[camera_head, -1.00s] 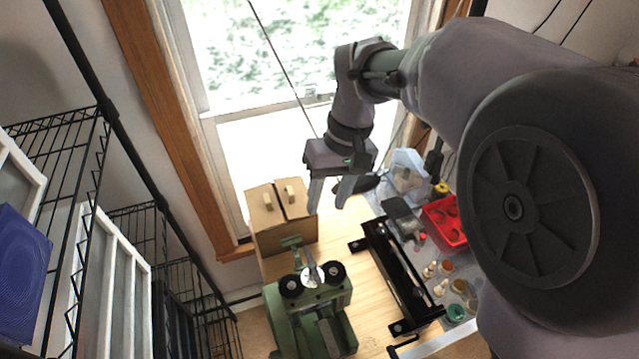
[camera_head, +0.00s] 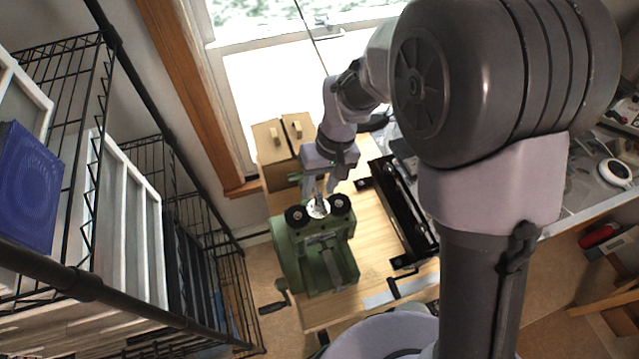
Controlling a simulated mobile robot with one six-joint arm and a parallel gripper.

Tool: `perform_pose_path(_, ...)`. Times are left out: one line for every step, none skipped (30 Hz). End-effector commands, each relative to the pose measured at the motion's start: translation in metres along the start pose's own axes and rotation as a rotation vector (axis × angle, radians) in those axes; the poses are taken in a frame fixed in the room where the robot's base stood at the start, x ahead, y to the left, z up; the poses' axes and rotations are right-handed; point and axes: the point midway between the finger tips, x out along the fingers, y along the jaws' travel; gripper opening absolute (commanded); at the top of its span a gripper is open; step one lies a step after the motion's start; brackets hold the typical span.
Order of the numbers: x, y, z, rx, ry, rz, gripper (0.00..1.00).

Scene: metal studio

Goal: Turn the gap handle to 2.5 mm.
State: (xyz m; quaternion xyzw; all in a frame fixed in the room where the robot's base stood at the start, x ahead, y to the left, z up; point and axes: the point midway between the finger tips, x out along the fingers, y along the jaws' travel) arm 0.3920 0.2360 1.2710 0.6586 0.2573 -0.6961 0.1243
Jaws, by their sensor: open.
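The green rolling mill (camera_head: 322,262) stands on the wooden bench. On its top are two black round knobs, left (camera_head: 296,216) and right (camera_head: 340,203), with a pale round dial (camera_head: 318,208) between them. The gap handle appears to be the slim metal piece over the dial; my gripper mostly hides it. The dial's marks are too small to read. My gripper (camera_head: 316,194) points down just above the dial, its two fingers apart around or beside the handle. I cannot tell whether they touch it.
A black crank (camera_head: 274,304) juts from the mill's lower left. A brown box (camera_head: 272,146) stands behind it. A long black tool (camera_head: 402,208) lies to the right on the bench (camera_head: 370,262). Wire shelving (camera_head: 150,190) stands on the left.

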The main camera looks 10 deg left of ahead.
Motion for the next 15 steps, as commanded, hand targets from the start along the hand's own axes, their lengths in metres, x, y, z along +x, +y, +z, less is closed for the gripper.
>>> perform_pose_path(-0.0002,0.0000,0.0000,0.000,0.000,0.000,0.37)
perform_pose_path(-0.0002,0.0000,0.0000,0.000,0.000,0.000,0.31)
perform_pose_path(-0.0002,0.0000,0.0000,0.000,0.000,0.000,0.23)
perform_pose_path(-0.0003,0.0000,0.0000,0.000,0.000,0.000,0.17)
perform_pose_path(-0.0003,0.0000,0.0000,0.000,0.000,0.000,0.11)
perform_pose_path(-0.0003,0.0000,0.0000,0.000,0.000,0.000,0.03)
perform_pose_path(-0.0003,0.0000,0.0000,0.000,0.000,0.000,0.00)
perform_pose_path(-0.0004,0.0000,-0.0001,0.000,0.000,0.000,0.00)
perform_pose_path(-0.0004,0.0000,-0.0001,0.000,0.000,0.000,0.00)
perform_pose_path(-0.0004,0.0000,-0.0001,0.000,0.000,0.000,0.00)
perform_pose_path(-0.0004,0.0001,-0.0001,0.000,0.000,0.000,0.00)
perform_pose_path(-0.0004,0.0001,-0.0002,0.001,0.001,0.000,0.00)
perform_pose_path(-0.0003,0.0001,-0.0002,0.002,0.001,0.000,0.00)
perform_pose_path(-0.0001,0.0002,-0.0002,0.005,0.002,0.000,0.00)
perform_pose_path(0.0000,0.0003,-0.0002,0.011,0.003,0.000,0.00)
